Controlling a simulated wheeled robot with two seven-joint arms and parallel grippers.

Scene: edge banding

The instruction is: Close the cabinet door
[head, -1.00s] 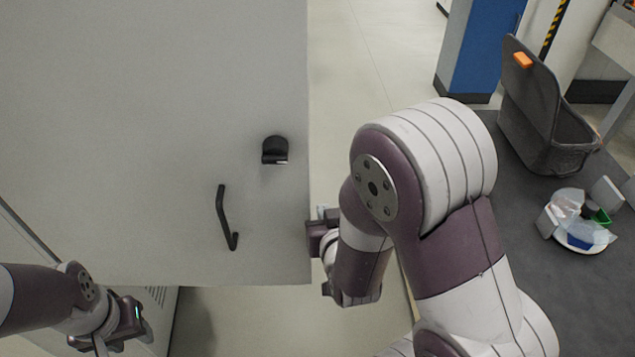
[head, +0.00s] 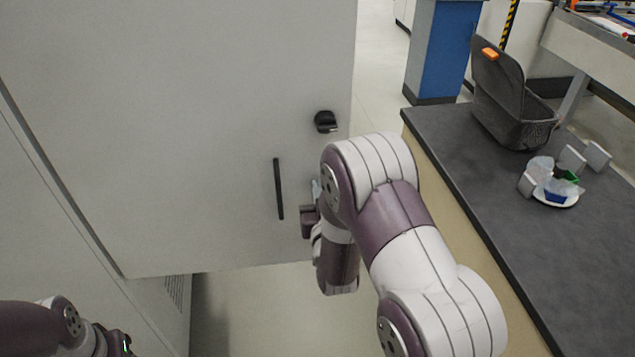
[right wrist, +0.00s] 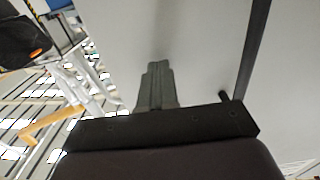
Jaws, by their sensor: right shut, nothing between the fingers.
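The cabinet door (head: 190,120) is a large light grey panel that fills the left half of the head view and stands out at an angle from the cabinet. It carries a black bar handle (head: 279,189) and a black latch knob (head: 326,122). My right gripper (head: 316,188) is at the door's right part, to the right of the handle and partly hidden by my arm. In the right wrist view its fingers (right wrist: 157,82) are shut and empty, close to the door surface; I cannot tell if they touch. My left gripper (head: 121,343) is cut off at the bottom left.
A grey-topped counter (head: 470,190) runs along the right, close to my right arm. On it are a dark open bin (head: 515,115) and a plate (head: 556,199) with small items. Bare floor (head: 250,310) shows below the door.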

